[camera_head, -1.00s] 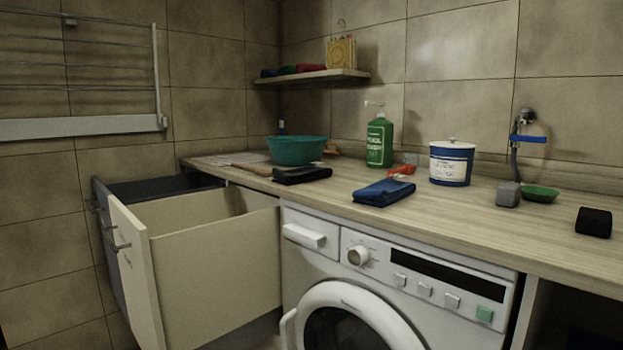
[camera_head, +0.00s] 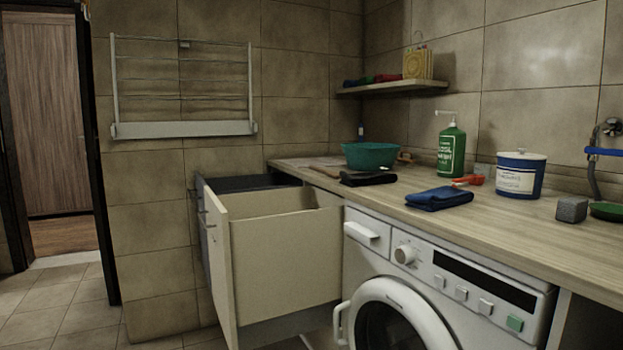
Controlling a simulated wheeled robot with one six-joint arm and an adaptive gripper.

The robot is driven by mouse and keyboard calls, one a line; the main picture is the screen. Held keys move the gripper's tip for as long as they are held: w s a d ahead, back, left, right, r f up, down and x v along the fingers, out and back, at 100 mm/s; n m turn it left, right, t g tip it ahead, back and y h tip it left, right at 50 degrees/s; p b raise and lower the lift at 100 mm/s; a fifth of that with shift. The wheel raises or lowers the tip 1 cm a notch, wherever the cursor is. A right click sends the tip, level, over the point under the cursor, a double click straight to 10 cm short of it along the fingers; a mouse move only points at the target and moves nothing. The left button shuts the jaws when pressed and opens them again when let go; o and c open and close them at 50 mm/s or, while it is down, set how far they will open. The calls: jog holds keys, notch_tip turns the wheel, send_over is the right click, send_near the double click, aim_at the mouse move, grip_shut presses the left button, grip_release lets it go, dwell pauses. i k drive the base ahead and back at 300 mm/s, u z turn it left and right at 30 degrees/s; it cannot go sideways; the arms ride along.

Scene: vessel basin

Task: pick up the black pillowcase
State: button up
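A folded black cloth (camera_head: 368,178), which looks like the black pillowcase, lies flat on the wooden counter (camera_head: 420,210). It is just in front of the teal basin (camera_head: 370,156) and left of a folded dark blue cloth (camera_head: 440,199). My gripper is not in view, so its state does not show.
A cream drawer (camera_head: 285,265) stands pulled out left of the washing machine (camera_head: 400,310), below the counter. A green bottle (camera_head: 451,150), a red scoop (camera_head: 468,180) and a blue-white tub (camera_head: 516,176) stand behind the cloths. Open floor (camera_head: 60,305) lies at left by a doorway.

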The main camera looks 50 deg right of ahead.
aim_at(375, 178)
jog(key=u, duration=0.1)
jog(key=i, duration=0.95)
jog(key=z, duration=1.45)
